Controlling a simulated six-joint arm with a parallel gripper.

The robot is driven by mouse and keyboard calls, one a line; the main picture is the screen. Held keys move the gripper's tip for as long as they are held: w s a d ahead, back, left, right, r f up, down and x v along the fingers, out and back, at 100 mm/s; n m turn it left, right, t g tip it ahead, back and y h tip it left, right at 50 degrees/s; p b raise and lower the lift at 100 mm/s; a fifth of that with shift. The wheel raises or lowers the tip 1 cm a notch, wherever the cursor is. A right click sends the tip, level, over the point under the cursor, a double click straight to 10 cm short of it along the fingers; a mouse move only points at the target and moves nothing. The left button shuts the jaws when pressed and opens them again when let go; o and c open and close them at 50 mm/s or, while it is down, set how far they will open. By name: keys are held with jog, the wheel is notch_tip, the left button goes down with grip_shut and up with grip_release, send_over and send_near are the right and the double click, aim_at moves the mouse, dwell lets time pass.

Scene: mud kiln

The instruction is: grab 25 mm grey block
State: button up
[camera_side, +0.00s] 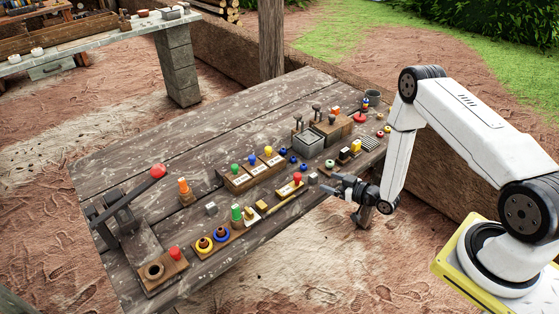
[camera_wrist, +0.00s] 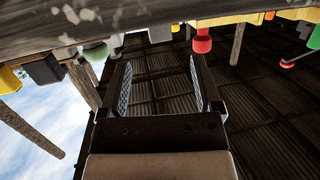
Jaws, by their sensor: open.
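Two small grey blocks show on the wooden table in the side view. One grey block (camera_side: 211,208) sits left of the green cylinder, and another grey block (camera_side: 313,178) sits near the front edge, close to my gripper. I cannot tell which is 25 mm. My gripper (camera_side: 332,188) is beside the front edge of the table, its fingers pointing left. In the wrist view the jaws (camera_wrist: 160,75) are apart with nothing between them.
The table (camera_side: 130,165) carries a board with coloured buttons (camera_side: 252,170), a lever with a red knob (camera_side: 158,171), ringed pegs (camera_side: 221,233), an orange cylinder (camera_side: 184,188) and grey boxes with levers (camera_side: 308,143). The table's back left area is clear.

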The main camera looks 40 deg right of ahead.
aim_at(314, 176)
jog(key=shift+w, duration=0.1)
jog(key=shift+x, duration=2.55)
jog(key=shift+r, duration=0.1)
grip_shut()
